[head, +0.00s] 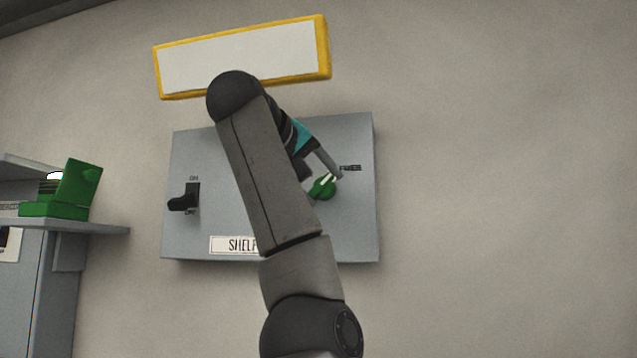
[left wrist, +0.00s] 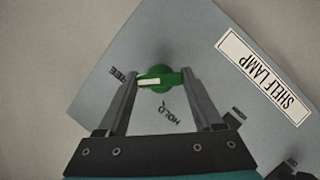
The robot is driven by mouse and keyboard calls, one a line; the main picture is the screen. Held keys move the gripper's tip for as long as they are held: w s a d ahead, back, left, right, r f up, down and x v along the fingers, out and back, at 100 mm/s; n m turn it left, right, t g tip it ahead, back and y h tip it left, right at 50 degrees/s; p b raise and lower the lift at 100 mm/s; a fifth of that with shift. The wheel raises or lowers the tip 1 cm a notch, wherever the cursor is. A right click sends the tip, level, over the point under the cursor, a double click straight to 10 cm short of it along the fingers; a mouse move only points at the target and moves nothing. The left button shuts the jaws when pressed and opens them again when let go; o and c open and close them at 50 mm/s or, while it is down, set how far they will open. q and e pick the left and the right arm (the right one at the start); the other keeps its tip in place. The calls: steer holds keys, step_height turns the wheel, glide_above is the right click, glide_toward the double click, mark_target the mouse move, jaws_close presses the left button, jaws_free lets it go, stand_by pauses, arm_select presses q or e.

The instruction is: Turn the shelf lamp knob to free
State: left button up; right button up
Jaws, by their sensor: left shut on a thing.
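A grey panel (head: 350,235) on the wall carries a "SHELF LAMP" label, partly hidden by my left arm in the head view and readable in the left wrist view (left wrist: 262,72). Its green knob (head: 322,188) has a white pointer bar. My left gripper (left wrist: 160,79) is shut on the green knob (left wrist: 160,72), one finger on each side. In the left wrist view the bar points left, towards the printed word FREE (left wrist: 118,74). The word HOLD (left wrist: 169,113) is printed elsewhere beside the knob. My right gripper is not in view.
A black switch lever (head: 183,202) marked ON and OFF is on the panel's left side. A yellow-framed white board (head: 285,50) hangs above. A shelf (head: 105,229) with a green open box (head: 75,190) stands at left. The wall to the right is bare.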

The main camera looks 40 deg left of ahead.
arm_select(q)
steer(key=o, duration=1.4)
steer(key=shift+c, duration=0.2)
steer(key=shift+s, duration=0.1)
steer(key=shift+s+d+b, duration=0.15)
steer(key=shift+s+b, duration=0.1)
steer(key=shift+b, duration=0.15)
steer(key=b+v, duration=0.8)
steer(key=v, duration=0.6)
steer(key=shift+s, duration=0.25)
steer(key=shift+r, duration=0.1)
